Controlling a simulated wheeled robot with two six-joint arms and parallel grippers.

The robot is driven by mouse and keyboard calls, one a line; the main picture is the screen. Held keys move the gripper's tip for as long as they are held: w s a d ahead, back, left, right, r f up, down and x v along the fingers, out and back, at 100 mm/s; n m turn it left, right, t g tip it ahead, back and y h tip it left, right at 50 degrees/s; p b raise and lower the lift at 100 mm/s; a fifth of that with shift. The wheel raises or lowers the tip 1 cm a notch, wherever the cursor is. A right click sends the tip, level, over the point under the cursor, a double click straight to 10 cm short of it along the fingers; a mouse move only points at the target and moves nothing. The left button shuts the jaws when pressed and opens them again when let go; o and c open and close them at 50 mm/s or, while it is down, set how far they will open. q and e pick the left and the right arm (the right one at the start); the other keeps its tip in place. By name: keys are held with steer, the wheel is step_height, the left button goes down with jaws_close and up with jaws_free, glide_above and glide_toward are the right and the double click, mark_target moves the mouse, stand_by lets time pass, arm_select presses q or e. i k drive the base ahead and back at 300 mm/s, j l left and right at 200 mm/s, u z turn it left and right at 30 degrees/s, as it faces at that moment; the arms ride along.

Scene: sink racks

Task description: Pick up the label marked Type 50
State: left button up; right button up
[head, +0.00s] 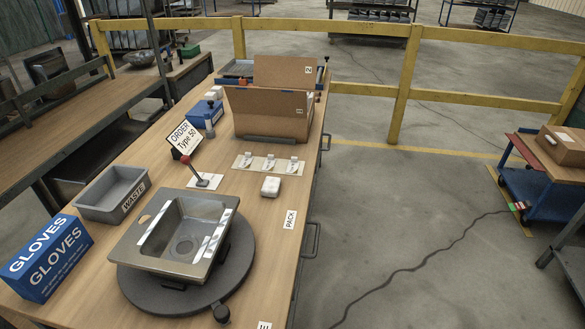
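A white sign reading "ORDER Type 50" (184,138) stands tilted on the workbench, behind a small stand with a red ball top (185,159). A pale strip (257,165) lies flat to its right, with three small white labels in a row: a left one (246,159), a middle one (269,162) and a right one (292,165). Their print is too small to read, so I cannot tell which is Type 50. Neither of my grippers is in view.
A metal sink (146,258) rests on a round dark turntable (237,262). A grey WASTE bin (113,193), a blue GLOVES box (45,258), a small white block (271,187) and an open cardboard box (268,113) stand around. The bench's right side near "PACK" (290,219) is clear.

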mark_target(294, 166)
steer(key=i+l+z, duration=0.15)
steer(key=l, duration=0.2)
steer(key=l+z, duration=0.15)
steer(key=l, duration=0.15)
steer(key=i+l+z, duration=0.15)
steer(key=l, duration=0.15)
steer(key=i+l, duration=0.4)
steer(key=i, duration=0.15)
steer(key=i+l, duration=0.4)
steer(key=i+l+z, duration=0.1)
steer(key=i+l, duration=0.3)
steer(key=i, duration=0.25)
steer(key=i+u, duration=0.4)
steer(key=i+l+u, duration=0.15)
steer(key=i+u, duration=0.15)
steer(key=u, duration=0.15)
steer(key=i+l+u, duration=0.25)
steer(key=u, duration=0.15)
steer(key=i+l+u, duration=0.45)
steer(key=k+j, duration=0.1)
